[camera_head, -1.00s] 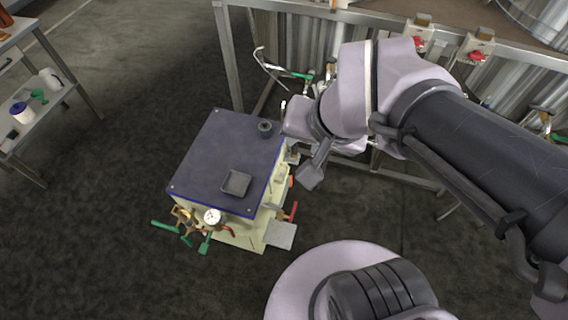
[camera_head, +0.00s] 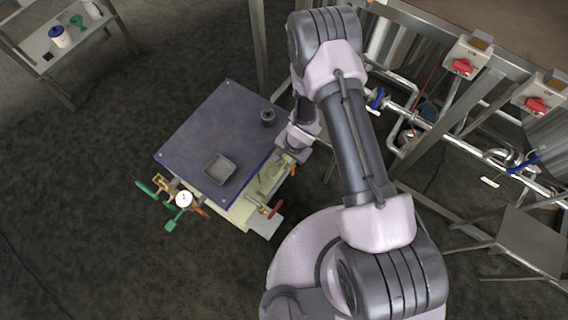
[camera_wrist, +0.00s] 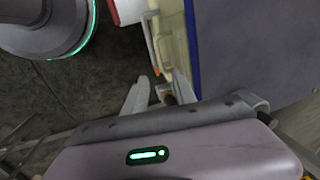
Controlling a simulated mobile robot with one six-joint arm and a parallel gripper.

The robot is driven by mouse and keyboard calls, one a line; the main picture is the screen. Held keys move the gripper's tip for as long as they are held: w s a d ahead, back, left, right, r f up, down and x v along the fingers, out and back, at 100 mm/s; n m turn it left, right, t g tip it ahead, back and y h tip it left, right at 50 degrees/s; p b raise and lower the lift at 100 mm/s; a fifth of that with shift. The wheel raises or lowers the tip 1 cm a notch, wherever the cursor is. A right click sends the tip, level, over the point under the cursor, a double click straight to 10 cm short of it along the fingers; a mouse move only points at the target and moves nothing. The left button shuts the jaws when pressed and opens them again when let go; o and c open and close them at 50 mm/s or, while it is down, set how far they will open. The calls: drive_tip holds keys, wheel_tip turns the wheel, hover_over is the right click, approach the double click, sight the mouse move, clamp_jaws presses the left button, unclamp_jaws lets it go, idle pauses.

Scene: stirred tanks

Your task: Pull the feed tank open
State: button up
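The feed tank looks to be the low cream cabinet with a dark blue top (camera_head: 215,135); no label is readable. Its cream side (camera_head: 272,178) faces right, toward my base. My gripper (camera_head: 290,155) is low beside this side, near its far corner, and my wrist partly hides it. In the wrist view my gripper (camera_wrist: 160,86) has its two grey fingers apart, with a small orange-brown and white part (camera_wrist: 166,96) seen between them. The cream side (camera_wrist: 174,40) with a pale handle-like bar (camera_wrist: 156,42) lies just ahead. Contact cannot be told.
A grey tray (camera_head: 219,168) and a dark knob (camera_head: 267,117) are on top. A pipe frame with red switches (camera_head: 462,66) stands right.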

sight(282, 167)
drive_tip(key=f+b, duration=0.1)
drive_tip(key=f, duration=0.2)
drive_tip(key=w+a+f+b, duration=0.1)
drive_tip(key=f, duration=0.3)
drive_tip(key=f+b, duration=0.2)
drive_tip(key=f, duration=0.1)
drive_tip(key=shift+w+a+f, duration=0.2)
drive_tip(key=shift+a+f, duration=0.05)
clamp_jaws()
idle(0.8)
